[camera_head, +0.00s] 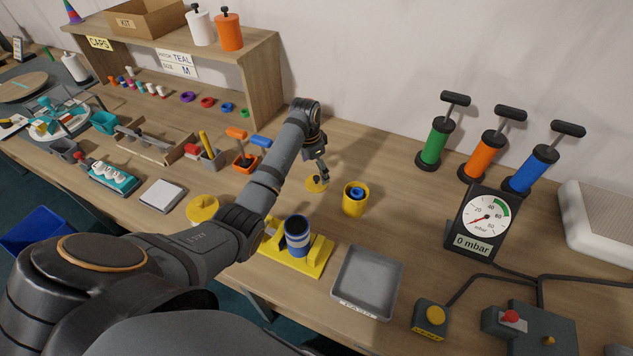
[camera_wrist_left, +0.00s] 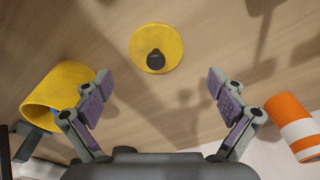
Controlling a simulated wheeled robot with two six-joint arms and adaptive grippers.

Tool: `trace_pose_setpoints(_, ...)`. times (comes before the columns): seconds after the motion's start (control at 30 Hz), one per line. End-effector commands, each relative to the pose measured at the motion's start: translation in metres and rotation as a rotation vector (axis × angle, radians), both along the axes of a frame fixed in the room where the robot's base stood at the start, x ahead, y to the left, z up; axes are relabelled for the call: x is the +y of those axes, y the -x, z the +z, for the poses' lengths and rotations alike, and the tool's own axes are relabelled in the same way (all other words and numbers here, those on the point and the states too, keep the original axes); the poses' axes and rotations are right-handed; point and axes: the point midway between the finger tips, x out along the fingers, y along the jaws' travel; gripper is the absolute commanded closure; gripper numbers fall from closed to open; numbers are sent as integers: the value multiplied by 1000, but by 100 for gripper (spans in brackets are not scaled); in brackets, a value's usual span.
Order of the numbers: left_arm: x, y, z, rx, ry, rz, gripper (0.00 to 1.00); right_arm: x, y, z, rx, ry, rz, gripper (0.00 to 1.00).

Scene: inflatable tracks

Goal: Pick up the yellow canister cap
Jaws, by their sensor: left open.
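The yellow canister cap (camera_head: 316,184) lies flat on the wooden bench, left of the yellow canister (camera_head: 355,199). In the left wrist view the cap (camera_wrist_left: 172,42) is a yellow disc with a dark round knob, ahead of the fingertips and apart from them. My left gripper (camera_head: 322,171) is above the cap in the head view and partly covers it. In the wrist view its jaws (camera_wrist_left: 160,88) are spread wide with nothing between them. The open canister also shows there (camera_wrist_left: 50,92); in the head view something blue is inside it. My right gripper is not in view.
A yellow fixture (camera_head: 312,262) holding a blue canister and a grey tray (camera_head: 366,284) stand in front. A pressure gauge (camera_head: 482,222) and several hand pumps (camera_head: 482,158) stand right. A wooden shelf (camera_head: 262,85) is behind left. The bench behind the canister is clear.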

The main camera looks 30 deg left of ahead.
Motion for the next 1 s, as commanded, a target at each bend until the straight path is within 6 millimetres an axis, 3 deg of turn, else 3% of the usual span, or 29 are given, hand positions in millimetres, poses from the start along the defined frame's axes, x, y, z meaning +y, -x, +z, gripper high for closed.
trace_pose_setpoints(0.1,-5,4,-18,6,2,-1,5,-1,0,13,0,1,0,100)
trace_pose_setpoints(0.23,-6,1,-37,3,1,-1,5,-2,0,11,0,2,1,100)
trace_pose_setpoints(0.5,-6,0,-41,1,-1,-1,6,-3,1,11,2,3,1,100)
trace_pose_setpoints(1.0,-5,1,-41,2,0,0,74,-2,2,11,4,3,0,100)
